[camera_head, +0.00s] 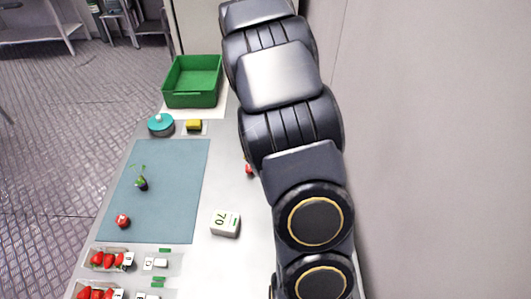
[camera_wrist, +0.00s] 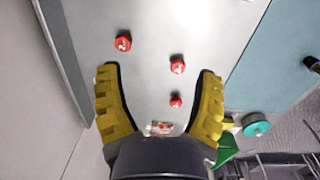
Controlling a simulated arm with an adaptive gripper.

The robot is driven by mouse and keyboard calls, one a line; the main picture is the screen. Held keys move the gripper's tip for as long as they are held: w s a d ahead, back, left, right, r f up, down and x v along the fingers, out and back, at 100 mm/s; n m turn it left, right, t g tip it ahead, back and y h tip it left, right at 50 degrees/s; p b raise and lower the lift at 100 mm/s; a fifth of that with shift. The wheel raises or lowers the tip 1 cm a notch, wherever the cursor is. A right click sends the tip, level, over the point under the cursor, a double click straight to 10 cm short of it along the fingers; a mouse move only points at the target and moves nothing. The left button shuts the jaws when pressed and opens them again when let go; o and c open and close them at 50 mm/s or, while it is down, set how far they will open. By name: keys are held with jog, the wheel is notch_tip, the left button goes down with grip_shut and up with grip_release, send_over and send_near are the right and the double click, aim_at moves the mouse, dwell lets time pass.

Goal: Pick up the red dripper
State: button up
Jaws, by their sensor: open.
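In the wrist view, three small red pieces with white marks lie on the pale table: one at upper left (camera_wrist: 123,42), one near the middle (camera_wrist: 177,65), and one lower down (camera_wrist: 176,101). I cannot tell which is the red dripper. My gripper (camera_wrist: 160,71) is open and empty, its yellow fingers spread to either side of the lower piece, with the middle piece near the fingertip line. Contact is not visible. A white and red item (camera_wrist: 160,128) shows by the gripper base. In the head view, my arm hides the gripper; one red piece (camera_head: 249,169) shows at its edge.
A green crate (camera_head: 193,97), teal lidded pot (camera_head: 161,126) and yellow block (camera_head: 194,125) stand at the far end. A blue mat (camera_head: 175,185) bears a plant-like item and a red piece (camera_head: 123,220). A white block marked 70 (camera_head: 225,224) and strawberry punnets are nearer. A wall stands right.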

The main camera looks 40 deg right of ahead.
jog(key=shift+m, duration=0.9)
jog(key=d+f, duration=0.5)
jog(key=s+d+f, duration=0.1)
jog(key=d+f, duration=0.1)
jog(key=f, duration=0.1)
jog(key=shift+d, duration=0.4)
jog(key=shift+d+f, duration=0.2)
jog(key=shift+f, duration=0.95)
jog(key=f, duration=0.3)
jog(key=s+f, duration=0.1)
jog(key=f, duration=0.1)
jog(key=shift+d, duration=0.1)
jog(key=shift+w+f, duration=0.1)
jog(key=shift+f, duration=0.3)
jog(key=c, duration=0.9)
